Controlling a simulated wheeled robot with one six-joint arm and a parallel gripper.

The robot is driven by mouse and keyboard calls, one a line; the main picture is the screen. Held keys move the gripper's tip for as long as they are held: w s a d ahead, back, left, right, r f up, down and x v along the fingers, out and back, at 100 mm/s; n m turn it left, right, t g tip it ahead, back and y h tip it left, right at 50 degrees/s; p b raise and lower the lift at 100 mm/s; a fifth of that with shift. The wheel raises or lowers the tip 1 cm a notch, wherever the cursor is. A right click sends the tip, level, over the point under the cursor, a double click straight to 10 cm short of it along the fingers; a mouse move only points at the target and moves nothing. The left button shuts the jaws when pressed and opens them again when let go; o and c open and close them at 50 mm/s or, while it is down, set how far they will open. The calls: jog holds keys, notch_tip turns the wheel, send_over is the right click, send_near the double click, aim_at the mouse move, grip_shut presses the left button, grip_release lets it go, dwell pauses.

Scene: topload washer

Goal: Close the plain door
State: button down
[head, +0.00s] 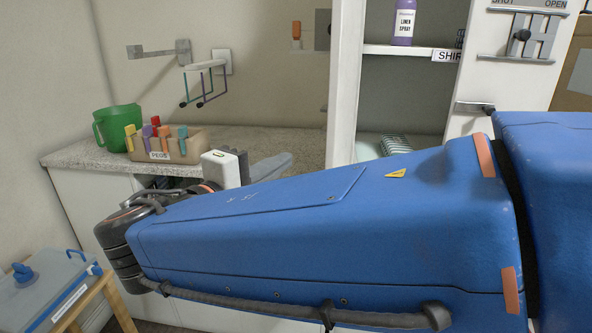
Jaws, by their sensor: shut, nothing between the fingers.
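An open white cabinet (346,75) stands right of centre, with shelves inside. A white door panel (490,75) at its right carries a sliding latch plate marked SHUT and OPEN and a small bar handle (475,107). I cannot tell for sure which panel is the plain door; my arm covers the lower part of this area. My gripper (280,163) shows as a small grey shape beyond my wrist, over the counter, left of the cabinet and apart from the panel. It is shut and empty, partly hidden behind my arm.
A speckled counter (85,158) holds a green jug (117,128) and a PEGS box (170,143). A wall rack (206,70) hangs above. A linen spray bottle (404,25) stands on the shelf.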

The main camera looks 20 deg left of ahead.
aim_at(332, 127)
jog(key=shift+w+d, duration=0.95)
jog(key=shift+d, duration=0.2)
jog(key=shift+w+d, duration=0.95)
jog(key=shift+d, duration=0.2)
jog(key=shift+d, duration=0.1)
